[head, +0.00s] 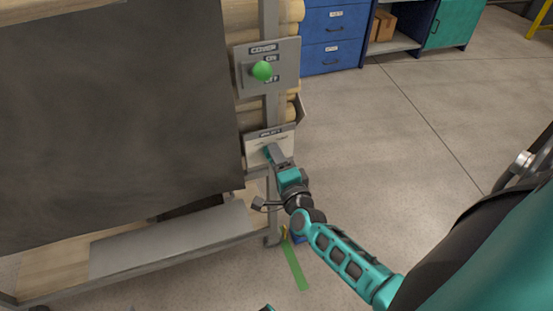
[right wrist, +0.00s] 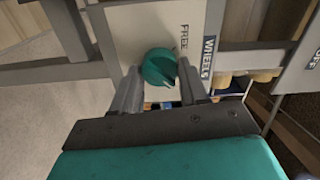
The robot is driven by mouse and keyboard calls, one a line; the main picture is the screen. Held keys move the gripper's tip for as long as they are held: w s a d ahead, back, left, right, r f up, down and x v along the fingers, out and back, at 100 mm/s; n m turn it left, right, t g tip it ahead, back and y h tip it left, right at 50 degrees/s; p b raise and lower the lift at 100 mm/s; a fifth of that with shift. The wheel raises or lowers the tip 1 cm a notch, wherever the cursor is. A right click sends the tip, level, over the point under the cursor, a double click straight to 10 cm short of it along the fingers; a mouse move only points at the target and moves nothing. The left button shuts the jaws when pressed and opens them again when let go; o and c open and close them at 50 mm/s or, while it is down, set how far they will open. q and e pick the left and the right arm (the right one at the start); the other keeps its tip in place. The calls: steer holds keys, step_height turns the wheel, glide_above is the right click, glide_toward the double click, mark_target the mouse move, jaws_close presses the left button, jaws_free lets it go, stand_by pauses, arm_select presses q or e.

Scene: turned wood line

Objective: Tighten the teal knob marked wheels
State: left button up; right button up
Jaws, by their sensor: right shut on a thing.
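The teal knob (right wrist: 158,67) sits on a pale plate (right wrist: 130,20) marked WHEELS, with the word FREE beside the knob. In the right wrist view my right gripper (right wrist: 160,86) has one finger on each side of the knob and is shut on it. In the head view the same plate (head: 284,147) is on the rack's upright, and my right gripper (head: 271,153) reaches it from the lower right. The gripper largely hides the knob there. My left gripper cannot be made out in either view.
Above is a grey panel (head: 286,61) with a green knob (head: 262,70). A large dark sheet (head: 110,120) covers the rack's left side, with a low shelf (head: 170,238) below. Blue drawers (head: 332,55) stand at the back. The floor on the right (head: 400,130) is clear.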

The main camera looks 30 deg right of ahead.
stand_by(0.4)
steer(key=o, duration=1.1)
steer(key=shift+c, duration=0.2)
steer(key=p+v, duration=0.2)
steer(key=v, duration=1.1)
steer(key=shift+d, duration=0.1)
